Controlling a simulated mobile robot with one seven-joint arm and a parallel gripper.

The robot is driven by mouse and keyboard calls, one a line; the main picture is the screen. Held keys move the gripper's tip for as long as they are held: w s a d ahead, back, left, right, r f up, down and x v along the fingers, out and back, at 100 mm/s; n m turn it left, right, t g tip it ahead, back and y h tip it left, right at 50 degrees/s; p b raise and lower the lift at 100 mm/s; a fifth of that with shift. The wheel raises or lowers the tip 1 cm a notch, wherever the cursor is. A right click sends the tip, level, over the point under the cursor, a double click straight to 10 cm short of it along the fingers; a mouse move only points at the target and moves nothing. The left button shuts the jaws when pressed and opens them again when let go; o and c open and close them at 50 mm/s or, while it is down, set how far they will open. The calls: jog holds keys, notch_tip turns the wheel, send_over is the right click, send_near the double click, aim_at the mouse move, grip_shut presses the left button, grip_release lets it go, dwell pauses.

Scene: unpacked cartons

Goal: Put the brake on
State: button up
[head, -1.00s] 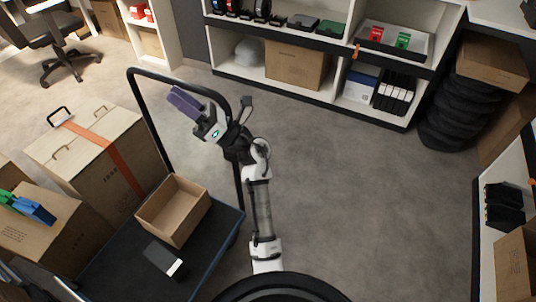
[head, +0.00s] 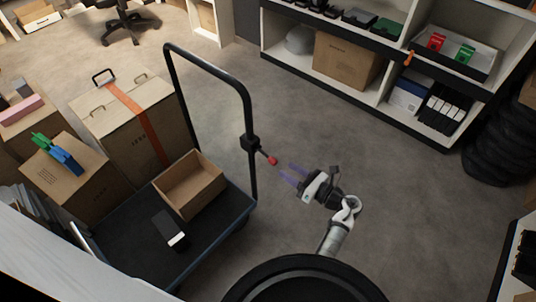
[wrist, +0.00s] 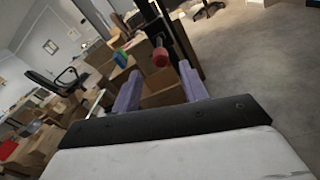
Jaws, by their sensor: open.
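A platform cart with a dark deck (head: 128,262) and a tall black push handle (head: 207,62) stands at the left in the head view. A short black brake lever with a red knob (head: 272,160) sticks out to the right from a clamp (head: 250,143) on the handle's right post. The red knob also shows in the wrist view (wrist: 160,57), just beyond the fingertips and between them. My gripper (head: 289,173) is open and empty, with its purple fingers pointing left toward the lever. The fingers look close to the knob; whether they touch it I cannot tell.
On the cart are an open carton (head: 190,184), a tall strapped carton (head: 135,125) and a black box with a white end (head: 168,230). Shelves (head: 400,125) line the back right. The floor (head: 330,130) between cart and shelves is clear.

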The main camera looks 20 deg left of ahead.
aim_at(270, 158)
jog(key=p+x, duration=0.1)
jog(key=x, duration=0.9)
grip_shut()
